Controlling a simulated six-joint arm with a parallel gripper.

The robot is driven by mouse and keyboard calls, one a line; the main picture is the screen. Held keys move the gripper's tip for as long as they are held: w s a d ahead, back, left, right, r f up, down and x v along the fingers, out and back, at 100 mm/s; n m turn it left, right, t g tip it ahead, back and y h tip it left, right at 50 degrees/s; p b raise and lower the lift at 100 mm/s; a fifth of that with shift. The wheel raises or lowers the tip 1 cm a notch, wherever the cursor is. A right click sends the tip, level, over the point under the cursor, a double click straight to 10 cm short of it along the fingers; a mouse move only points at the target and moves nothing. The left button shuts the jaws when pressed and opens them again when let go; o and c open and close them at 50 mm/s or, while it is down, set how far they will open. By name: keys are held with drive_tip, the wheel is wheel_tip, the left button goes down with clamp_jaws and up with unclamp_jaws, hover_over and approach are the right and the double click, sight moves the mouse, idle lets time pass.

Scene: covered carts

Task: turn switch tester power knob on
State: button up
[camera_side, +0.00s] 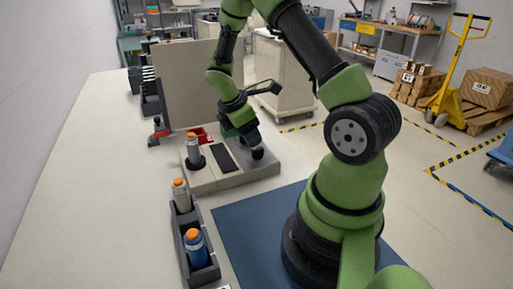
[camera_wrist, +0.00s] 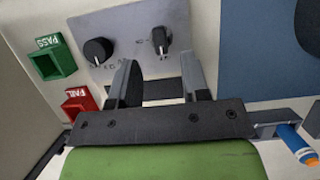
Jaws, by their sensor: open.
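The switch tester is a grey box (camera_side: 205,182) on the bench in the side view; its light panel (camera_wrist: 130,30) fills the upper middle of the wrist view. Two black knobs are on the panel: a left knob (camera_wrist: 98,50) and a right knob (camera_wrist: 161,38), each with a pale pointer mark. Their labels are too small to read, so I cannot tell which is power. My gripper (camera_wrist: 158,62) is open and empty. The right knob appears just beyond the fingertips, between them; the left knob is outside the left finger. In the side view my gripper's fingers are mostly hidden at the tester.
A green PASS bin (camera_wrist: 52,62) and a red FAIL bin (camera_wrist: 80,102) stand left of the panel. An orange-capped bottle (camera_side: 193,151) stands on the tester. A dark rack (camera_side: 206,268) holds two more orange-capped bottles. A beige partition (camera_side: 185,85) stands behind. The bench's left side is clear.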

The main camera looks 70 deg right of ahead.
sight(257, 148)
drive_tip(key=x, duration=0.5)
drive_tip(key=shift+f, duration=0.2)
clamp_jaws()
